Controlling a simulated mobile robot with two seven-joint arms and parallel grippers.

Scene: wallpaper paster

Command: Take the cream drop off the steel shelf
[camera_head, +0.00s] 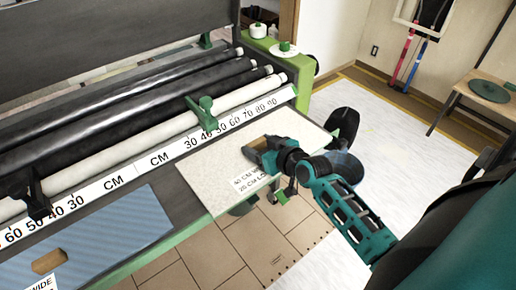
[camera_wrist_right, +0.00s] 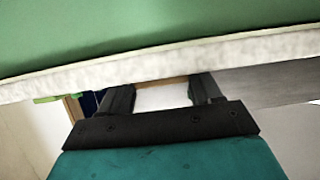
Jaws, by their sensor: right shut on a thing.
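The cream drop (camera_head: 235,165) is a flat, pale speckled sheet with a printed size label on its front edge. It lies at the right end of the paster, over the grey steel shelf (camera_head: 185,190), and its right part reaches past the green front rail. A small tan wooden grip (camera_head: 255,146) is on the drop near its right side. My right gripper (camera_head: 262,150) is shut on this grip, which is partly hidden by the fingers. In the wrist view, the right gripper's fingers (camera_wrist_right: 165,92) reach under a pale edge, with a tan strip between them. My left gripper is out of view.
A blue sheet (camera_head: 100,235) with its own tan block (camera_head: 49,261) lies at the left. Rollers and a CM scale (camera_head: 160,157) run behind the drop, with a green clamp (camera_head: 203,112) close to it. A wooden bench (camera_head: 480,95) stands at the right; white floor lies between.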

